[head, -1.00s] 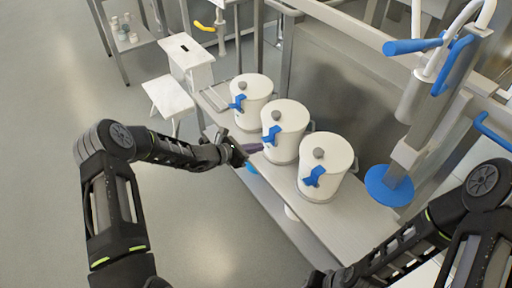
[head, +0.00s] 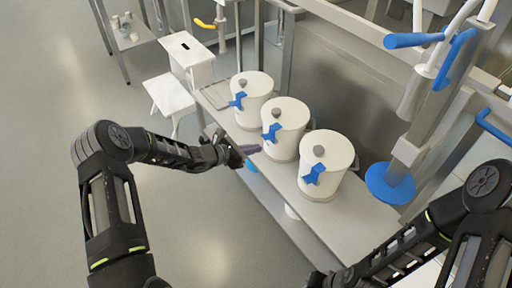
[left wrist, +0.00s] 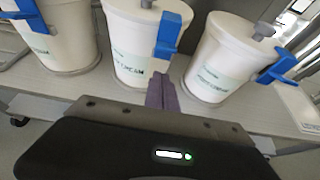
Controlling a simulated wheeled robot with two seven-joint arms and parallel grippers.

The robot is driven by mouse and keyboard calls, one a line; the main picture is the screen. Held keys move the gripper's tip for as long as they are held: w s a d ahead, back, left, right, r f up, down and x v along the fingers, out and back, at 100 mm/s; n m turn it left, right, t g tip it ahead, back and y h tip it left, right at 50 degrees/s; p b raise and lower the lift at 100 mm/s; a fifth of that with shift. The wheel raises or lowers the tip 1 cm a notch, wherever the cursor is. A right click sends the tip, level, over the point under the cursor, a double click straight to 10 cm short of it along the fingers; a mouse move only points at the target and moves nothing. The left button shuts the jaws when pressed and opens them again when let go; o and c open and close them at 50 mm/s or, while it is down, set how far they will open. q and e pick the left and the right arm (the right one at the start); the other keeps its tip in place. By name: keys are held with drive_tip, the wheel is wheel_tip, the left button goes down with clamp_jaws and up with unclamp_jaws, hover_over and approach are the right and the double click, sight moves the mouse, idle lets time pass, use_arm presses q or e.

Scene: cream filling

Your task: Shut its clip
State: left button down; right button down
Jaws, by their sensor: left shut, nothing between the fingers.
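Three white lidded tubs, each with a grey knob and a blue clip, stand in a row on a bench. They are the far tub (head: 252,105), the middle tub (head: 287,140) and the near tub (head: 325,180). The middle tub's clip (head: 271,134) shows in the left wrist view (left wrist: 172,35), standing out from the lid's edge; I cannot tell whether it is fastened. My left gripper (head: 252,149) is shut and empty, its purple fingers (left wrist: 161,92) just in front of the middle tub, below its clip. My right gripper (head: 318,280) is mostly cut off at the bottom edge.
The bench (head: 350,217) has free room at its near end. A blue round disc (head: 389,184) on a metal post stands at right. A white stool (head: 169,95) stands beyond the bench. Open floor lies left of the bench.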

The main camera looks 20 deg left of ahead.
use_arm(q)
drive_tip(key=r+p+v, duration=0.1)
drive_tip(key=v, duration=0.8)
drive_tip(key=shift+r+p, duration=0.2)
drive_tip(key=shift+p, duration=0.1)
use_arm(e)
drive_tip(key=shift+d+r, duration=0.1)
drive_tip(key=shift+r, duration=0.15)
